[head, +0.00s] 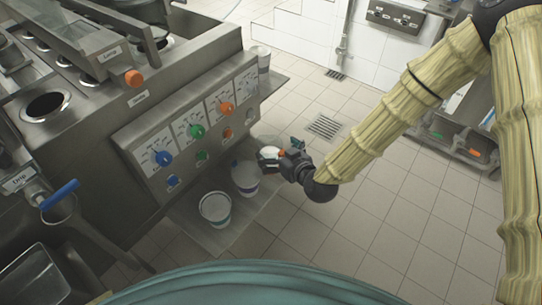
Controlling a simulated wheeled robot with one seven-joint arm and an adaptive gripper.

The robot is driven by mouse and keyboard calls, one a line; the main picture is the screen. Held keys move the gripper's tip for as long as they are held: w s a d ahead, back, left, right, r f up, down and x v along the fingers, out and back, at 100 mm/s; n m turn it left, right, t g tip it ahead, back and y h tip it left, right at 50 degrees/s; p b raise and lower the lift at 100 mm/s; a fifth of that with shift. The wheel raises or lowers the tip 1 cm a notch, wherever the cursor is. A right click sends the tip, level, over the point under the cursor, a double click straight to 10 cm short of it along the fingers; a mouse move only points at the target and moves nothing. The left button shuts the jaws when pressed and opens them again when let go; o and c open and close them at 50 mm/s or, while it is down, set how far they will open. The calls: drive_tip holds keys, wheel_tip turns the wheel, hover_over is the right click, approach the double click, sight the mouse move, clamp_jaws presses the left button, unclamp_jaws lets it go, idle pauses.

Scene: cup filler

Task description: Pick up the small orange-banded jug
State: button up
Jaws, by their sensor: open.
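My gripper (281,153) is in the middle of the head view, over the low shelf in front of the machine, with its fingers apart. A small white container (269,150) with a bit of orange shows right at the fingers and is mostly hidden by them. It looks like the orange-banded jug, but its band is not clear. I cannot tell whether the fingers touch it. A white jug with a blue-grey band (245,178) stands just left of and below the gripper.
The steel machine (130,125) has blue, green and orange knobs (227,108) facing the shelf. A rack with trays (455,140) is at the right. The tiled floor (370,215) is open right of the shelf (225,240).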

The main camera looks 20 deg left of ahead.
sight(271, 145)
drive_tip(key=shift+w+x, duration=0.2)
drive_tip(key=shift+x, duration=2.45)
drive_tip(key=shift+d, duration=0.2)
drive_tip(key=c, duration=1.8)
drive_tip(key=shift+o, duration=0.2)
drive_tip(key=shift+r, duration=0.1)
